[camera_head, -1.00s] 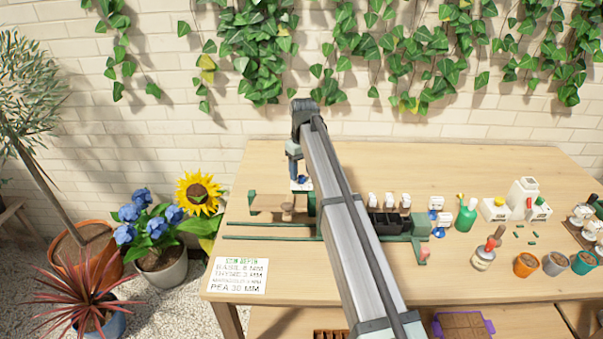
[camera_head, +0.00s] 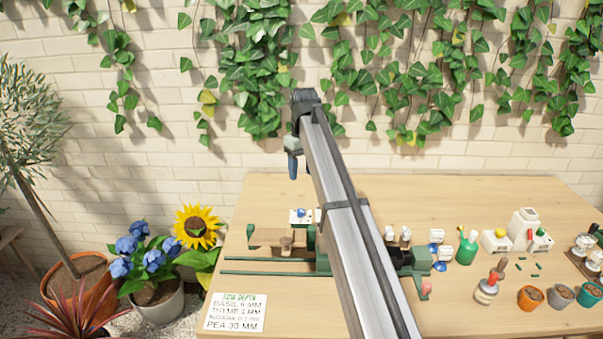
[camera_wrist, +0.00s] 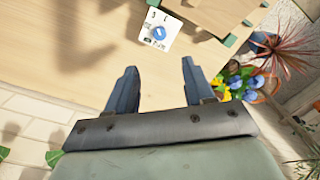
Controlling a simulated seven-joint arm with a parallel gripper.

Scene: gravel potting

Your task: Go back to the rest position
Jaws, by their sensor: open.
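My gripper (camera_head: 293,166) hangs above the back left part of the wooden table in the head view, fingers pointing down. In the wrist view my gripper (camera_wrist: 158,84) shows two blue-grey fingers spread apart with nothing between them. A white card with a blue round knob or dial (camera_wrist: 159,33) lies on the table beyond the fingertips, apart from them. The same white card (camera_head: 297,222) shows below the gripper in the head view. My arm crosses the middle of the head view and hides part of the table.
A green-railed wooden fixture (camera_head: 270,237) stands at the left of the table (camera_head: 400,186). A sowing-depth sign (camera_head: 236,312) lies at the front left. A brick wall with ivy is behind.

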